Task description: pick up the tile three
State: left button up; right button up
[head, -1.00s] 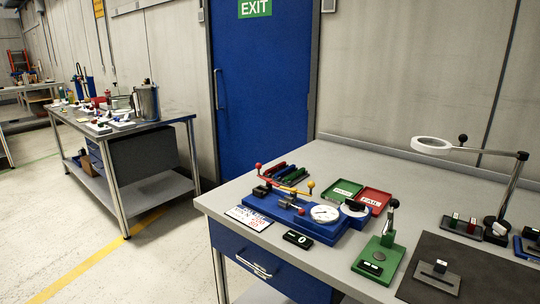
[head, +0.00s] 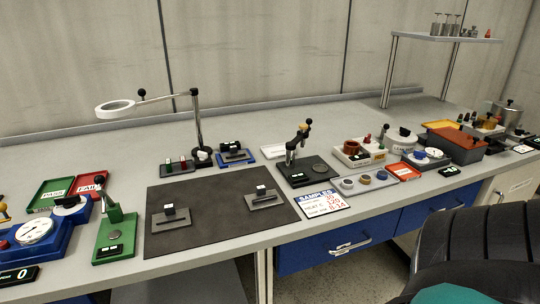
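I cannot make out a tile marked three at this size. On a dark mat (head: 215,238), two grey plates lie apart, the left plate (head: 158,218) and the right plate (head: 275,202). Each bears a small dark block with a white top, the left block (head: 169,211) and the right block (head: 261,190). Neither of my grippers is in view.
A ring magnifier (head: 115,108) on a jointed arm overhangs the bench. A green press (head: 112,232) stands left of the mat, a black press (head: 308,175) right of it. A black chair (head: 480,245) is at front right. The bench's back strip is mostly clear.

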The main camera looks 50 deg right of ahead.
aim_at(235, 155)
jog(key=z, duration=1.3)
jog(key=l+z, duration=0.15)
jog(key=i+l+z, duration=0.2)
jog(key=k+l, duration=0.05)
jog(key=l, duration=0.05)
